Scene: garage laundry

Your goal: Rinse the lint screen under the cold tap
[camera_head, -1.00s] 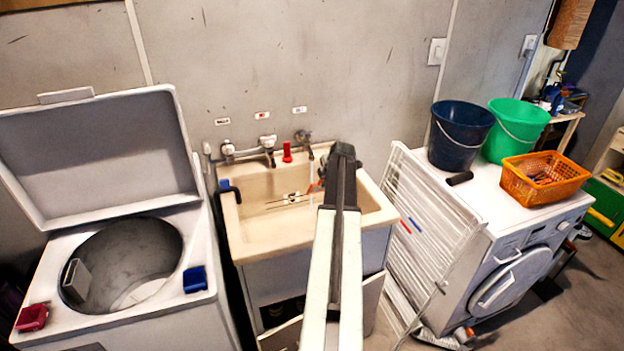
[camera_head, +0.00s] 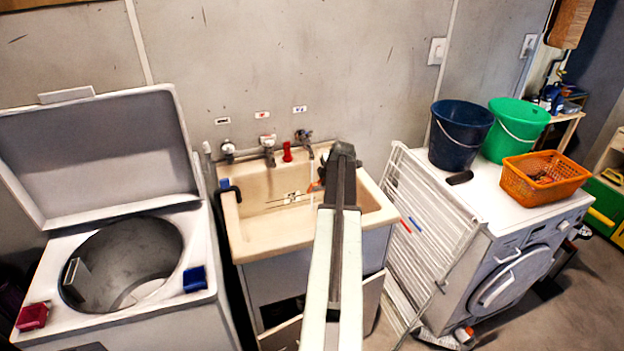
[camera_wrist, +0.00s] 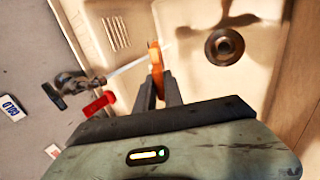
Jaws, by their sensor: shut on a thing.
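My gripper (camera_wrist: 158,92) is shut on an orange thing (camera_wrist: 156,62), seen nearly edge-on, which seems to be the lint screen. It is over the sink basin (camera_head: 250,222). In the head view my arm hides most of the gripper; only a bit of orange (camera_head: 315,187) shows beside it. The cold tap (camera_head: 303,136), at the right of the row, also shows in the wrist view (camera_wrist: 70,88) near the COLD label (camera_wrist: 12,108). A thin water stream (camera_wrist: 128,66) runs from it to the orange thing. I cannot tell whether it strikes it or passes behind.
A red object (camera_head: 287,152) stands on the sink's back ledge, close to the taps. The drain (camera_wrist: 224,46) is at right in the wrist view. An open washer (camera_head: 120,260) stands left; a white drying rack (camera_head: 425,225) leans right of the sink.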

